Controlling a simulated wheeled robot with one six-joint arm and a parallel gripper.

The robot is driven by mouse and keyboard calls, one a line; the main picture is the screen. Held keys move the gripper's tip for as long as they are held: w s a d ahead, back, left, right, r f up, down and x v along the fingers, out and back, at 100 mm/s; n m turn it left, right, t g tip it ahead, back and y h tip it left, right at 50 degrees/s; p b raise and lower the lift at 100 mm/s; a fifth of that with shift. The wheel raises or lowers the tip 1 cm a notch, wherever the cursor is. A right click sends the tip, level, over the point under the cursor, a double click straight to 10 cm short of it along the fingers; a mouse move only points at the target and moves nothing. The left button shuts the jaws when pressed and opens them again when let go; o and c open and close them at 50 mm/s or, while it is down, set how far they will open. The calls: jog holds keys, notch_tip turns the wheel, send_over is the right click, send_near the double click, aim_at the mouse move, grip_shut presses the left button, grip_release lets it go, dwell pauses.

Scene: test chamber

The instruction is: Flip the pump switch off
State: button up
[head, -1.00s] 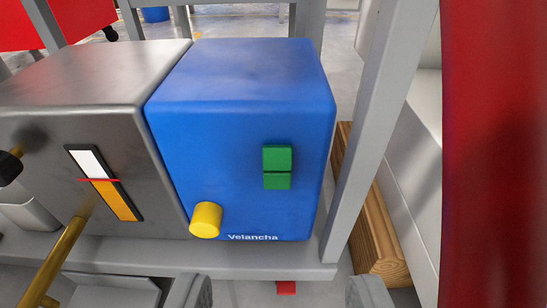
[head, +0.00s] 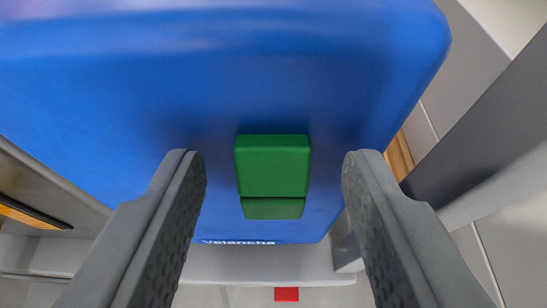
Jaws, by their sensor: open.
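The pump switch (head: 272,170) is a green two-part rocker on the front of the blue pump box (head: 130,75). Its upper part looks large and its lower part shows as a narrower, darker strip. My gripper (head: 272,168) is open, with one grey finger on each side of the switch. The fingers look apart from the switch, with blue surface visible between. Whether the fingertips touch the box I cannot tell. The yellow knob is out of sight now.
A grey frame post (head: 480,130) stands close on the right. A grey shelf edge (head: 255,262) runs below the box, with a small red block (head: 286,294) under it. The metal box with an orange gauge (head: 30,213) is at the left.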

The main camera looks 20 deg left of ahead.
jog(key=shift+c, duration=0.3)
jog(key=c, duration=0.9)
jog(key=shift+s+f+t+y, duration=0.2)
jog(key=shift+f+t+y, duration=0.25)
jog(key=shift+t, duration=0.65)
jog(key=shift+s+d+f+t+y, duration=0.1)
jog(key=shift+f+t+y, duration=0.1)
jog(key=shift+t, duration=0.35)
jog(key=shift+f+t+y, duration=0.1)
jog(key=shift+t+y, duration=0.05)
jog(key=shift+t, duration=0.4)
jog(key=o, duration=1)
jog(key=shift+c, duration=0.2)
jog(key=shift+s, duration=0.1)
